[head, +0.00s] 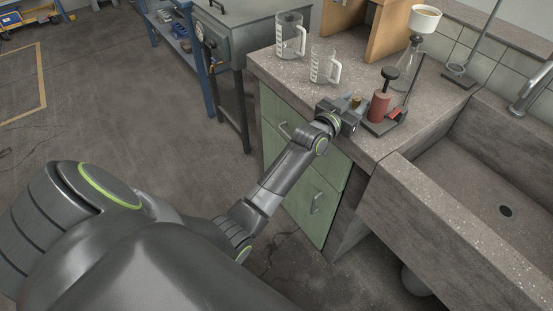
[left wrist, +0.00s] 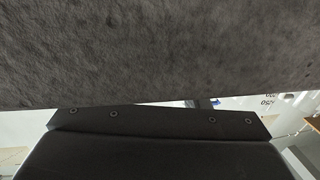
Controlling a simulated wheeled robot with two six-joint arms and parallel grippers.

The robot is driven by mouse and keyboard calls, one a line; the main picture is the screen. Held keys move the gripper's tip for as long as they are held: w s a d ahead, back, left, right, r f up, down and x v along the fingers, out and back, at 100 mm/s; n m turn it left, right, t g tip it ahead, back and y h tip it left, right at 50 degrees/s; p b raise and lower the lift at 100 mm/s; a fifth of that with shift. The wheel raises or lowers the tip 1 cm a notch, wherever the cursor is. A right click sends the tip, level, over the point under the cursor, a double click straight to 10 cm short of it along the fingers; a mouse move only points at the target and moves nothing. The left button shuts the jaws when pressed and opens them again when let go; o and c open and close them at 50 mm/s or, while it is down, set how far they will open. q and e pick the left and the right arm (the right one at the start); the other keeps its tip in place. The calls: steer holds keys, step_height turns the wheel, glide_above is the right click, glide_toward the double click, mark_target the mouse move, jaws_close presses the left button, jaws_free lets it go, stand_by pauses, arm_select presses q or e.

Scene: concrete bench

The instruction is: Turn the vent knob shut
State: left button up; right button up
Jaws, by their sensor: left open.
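A small brass-coloured knob-like piece (head: 355,101) shows just left of the red cylinder; I cannot tell for sure which is the vent knob. My left gripper (head: 352,106) is open at the bench's front edge, right by the brass piece; whether they touch is not clear. My right gripper is not in view.
Two glass measuring jugs (head: 290,36) (head: 324,65) stand left of the gripper. A flask with a white funnel (head: 424,19) stands behind the device, near a metal stand (head: 460,72). A sink (head: 480,190) lies to the right.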

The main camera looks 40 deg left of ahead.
arm_select(q)
steer(key=s+a, duration=0.3)
steer(key=s, duration=1.3)
steer(key=s+a+f+g+y, duration=0.1)
steer(key=s+a+f+g, duration=0.2)
steer(key=s+f+g, duration=0.3)
steer(key=s+f+b, duration=0.1)
steer(key=s+f, duration=0.4)
steer(key=shift+s+g+y, duration=0.3)
steer(key=shift+s+y, duration=0.1)
